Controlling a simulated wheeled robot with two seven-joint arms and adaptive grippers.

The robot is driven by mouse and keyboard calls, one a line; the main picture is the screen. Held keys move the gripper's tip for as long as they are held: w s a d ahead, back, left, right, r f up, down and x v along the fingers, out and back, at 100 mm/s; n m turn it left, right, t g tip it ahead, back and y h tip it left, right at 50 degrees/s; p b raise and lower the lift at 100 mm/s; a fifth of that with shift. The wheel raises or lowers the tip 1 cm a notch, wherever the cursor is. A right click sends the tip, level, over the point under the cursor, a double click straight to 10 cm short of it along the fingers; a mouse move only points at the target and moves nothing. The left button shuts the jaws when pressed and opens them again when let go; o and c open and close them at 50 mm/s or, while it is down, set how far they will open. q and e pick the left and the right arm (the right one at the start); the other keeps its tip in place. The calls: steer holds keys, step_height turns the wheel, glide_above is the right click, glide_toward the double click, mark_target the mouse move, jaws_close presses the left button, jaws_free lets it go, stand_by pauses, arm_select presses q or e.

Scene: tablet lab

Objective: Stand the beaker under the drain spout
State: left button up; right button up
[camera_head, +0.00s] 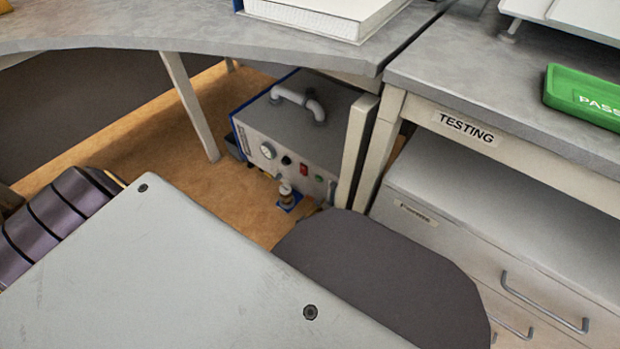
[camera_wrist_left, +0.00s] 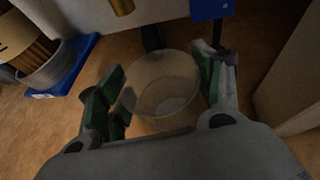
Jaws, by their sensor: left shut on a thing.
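In the left wrist view a clear, round beaker (camera_wrist_left: 168,100) stands between the green-padded fingers of my left gripper (camera_wrist_left: 160,72), which is shut on it. The beaker's open rim faces the camera. A brass-coloured spout (camera_wrist_left: 122,6) shows at the top edge, beyond the beaker and a little left of it; the beaker appears apart from it. In the head view the grey machine (camera_head: 300,135) with a gauge and red switch stands on the floor under the bench. I cannot make out the beaker or my left gripper there. My right gripper is in neither view.
A blue tray (camera_wrist_left: 85,52) with a round brown-and-grey object (camera_wrist_left: 35,55) lies left of the beaker. A blue part (camera_wrist_left: 212,9) hangs at the upper right, and a pale upright (camera_wrist_left: 290,75) stands at right. Bench legs (camera_head: 190,105) flank the machine. Brown floor (camera_head: 245,190) lies open before it.

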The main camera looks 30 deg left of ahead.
arm_select(q)
steer(key=shift+f, duration=0.1)
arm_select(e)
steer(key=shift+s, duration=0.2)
arm_select(q)
steer(key=o, duration=1)
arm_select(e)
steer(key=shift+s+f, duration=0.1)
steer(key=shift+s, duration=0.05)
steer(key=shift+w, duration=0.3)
